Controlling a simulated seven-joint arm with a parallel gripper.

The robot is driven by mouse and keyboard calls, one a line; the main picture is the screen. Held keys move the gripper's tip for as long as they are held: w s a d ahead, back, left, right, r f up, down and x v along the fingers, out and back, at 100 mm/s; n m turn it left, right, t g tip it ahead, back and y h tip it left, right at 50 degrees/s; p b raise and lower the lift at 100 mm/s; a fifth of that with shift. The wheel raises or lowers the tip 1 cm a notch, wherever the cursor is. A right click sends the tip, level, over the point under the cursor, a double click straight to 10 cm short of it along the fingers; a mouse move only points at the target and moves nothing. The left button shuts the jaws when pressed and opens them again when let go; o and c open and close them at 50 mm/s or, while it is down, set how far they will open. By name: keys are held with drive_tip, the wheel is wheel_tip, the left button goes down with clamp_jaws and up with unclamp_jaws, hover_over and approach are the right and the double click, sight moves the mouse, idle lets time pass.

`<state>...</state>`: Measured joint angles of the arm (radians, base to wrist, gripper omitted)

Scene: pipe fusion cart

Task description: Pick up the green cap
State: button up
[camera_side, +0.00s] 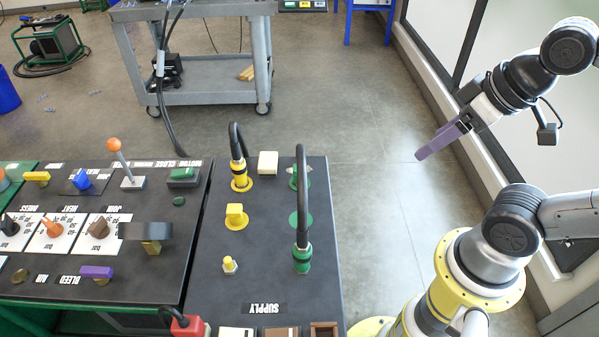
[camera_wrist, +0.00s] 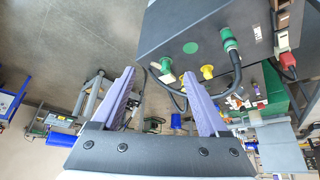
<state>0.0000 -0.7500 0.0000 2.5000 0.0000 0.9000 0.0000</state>
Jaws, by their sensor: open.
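My gripper (camera_side: 437,143) has purple fingers and is in the air at the right of the side view, well apart from the panels. In the wrist view my gripper (camera_wrist: 158,75) is open, with nothing held between its fingers. Which green piece is the cap I cannot tell for sure. A small dark green round piece (camera_side: 178,201) lies on the left panel, below a green-topped block (camera_side: 184,174). A flat green disc (camera_side: 300,219) is on the supply panel; it also shows in the wrist view (camera_wrist: 190,47). A green connector (camera_side: 302,259) stands below it, with a black hose.
The supply panel (camera_side: 265,285) also carries a yellow connector (camera_side: 241,178) with a hose, a yellow knob (camera_side: 235,216) and a cream block (camera_side: 268,162). The left panel has levers and knobs, including an orange-topped lever (camera_side: 113,145). A grey cart (camera_side: 210,97) stands behind. Floor between gripper and panels is clear.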

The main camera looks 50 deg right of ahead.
drive_tip(key=w+r+m, duration=0.5)
drive_tip(key=w, duration=0.2)
drive_tip(key=m+g, duration=0.4)
drive_tip(key=g, duration=0.2)
hover_over(300, 167)
wheel_tip(300, 167, down, 14)
drive_tip(key=f, duration=0.8)
drive_tip(key=shift+s+a+f, duration=0.25)
drive_tip(key=shift+s+f, duration=0.15)
drive_tip(key=shift+w+d+f, duration=0.1)
drive_tip(key=shift+w+f, duration=0.1)
drive_tip(key=shift+f, duration=1.25)
drive_tip(key=shift+w+d+f, duration=0.1)
drive_tip(key=shift+w+f, duration=0.05)
drive_tip(key=shift+f, duration=1.25)
